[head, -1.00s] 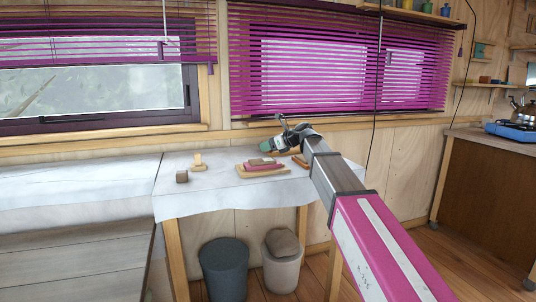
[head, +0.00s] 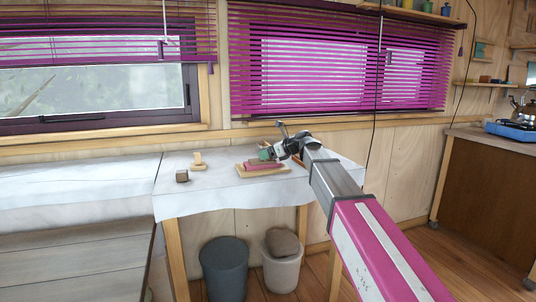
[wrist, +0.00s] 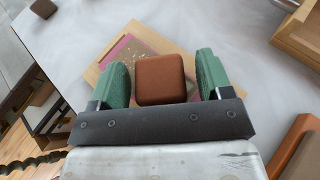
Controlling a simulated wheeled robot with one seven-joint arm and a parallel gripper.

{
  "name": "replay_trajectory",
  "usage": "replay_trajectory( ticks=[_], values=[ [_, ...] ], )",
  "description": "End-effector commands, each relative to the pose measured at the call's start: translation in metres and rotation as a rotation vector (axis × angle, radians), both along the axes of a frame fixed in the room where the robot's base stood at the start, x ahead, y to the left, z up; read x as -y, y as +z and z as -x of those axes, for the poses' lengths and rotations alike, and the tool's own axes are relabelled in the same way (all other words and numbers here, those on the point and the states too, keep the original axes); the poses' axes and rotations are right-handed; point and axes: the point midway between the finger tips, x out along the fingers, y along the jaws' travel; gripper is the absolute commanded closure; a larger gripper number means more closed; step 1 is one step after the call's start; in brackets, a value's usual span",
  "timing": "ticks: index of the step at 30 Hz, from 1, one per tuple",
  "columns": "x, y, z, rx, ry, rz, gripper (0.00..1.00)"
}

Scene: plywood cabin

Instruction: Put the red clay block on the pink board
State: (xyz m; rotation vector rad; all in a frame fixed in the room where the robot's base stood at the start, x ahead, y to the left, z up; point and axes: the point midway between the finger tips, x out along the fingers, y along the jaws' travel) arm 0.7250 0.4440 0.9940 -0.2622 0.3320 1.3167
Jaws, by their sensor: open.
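The red clay block (wrist: 160,80) is a reddish-brown rounded cube, seen close up in the wrist view. My gripper (wrist: 164,76) is open, with one green finger on each side of the block and a narrow gap showing at each side. Behind the block in the wrist view is the pink board (wrist: 115,51), with a wooden border and a speckled patch. In the head view the pink board (head: 262,167) lies on the table, and my gripper (head: 267,154) is low over it, largely hiding the block. The block appears to be over the board; contact underneath is hidden.
The white-covered table (head: 215,195) also holds a dark brown cube (head: 182,176) and a pale wooden piece (head: 198,161) at left. In the wrist view a wooden tray (wrist: 298,38) and a terracotta piece (wrist: 297,150) lie at right. The table's front left is clear.

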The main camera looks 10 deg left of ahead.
Motion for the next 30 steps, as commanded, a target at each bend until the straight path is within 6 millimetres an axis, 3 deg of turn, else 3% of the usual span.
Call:
replay_trajectory(
  ticks=[5, 19, 30],
  values=[
    [0.011, 0.007, 0.003, 0.001, -0.001, -0.001, 0.28],
    [0.090, 0.040, 0.022, 0.001, -0.002, 0.000, 0.28],
    [0.108, 0.048, 0.026, 0.000, 0.000, 0.000, 0.28]
  ],
)
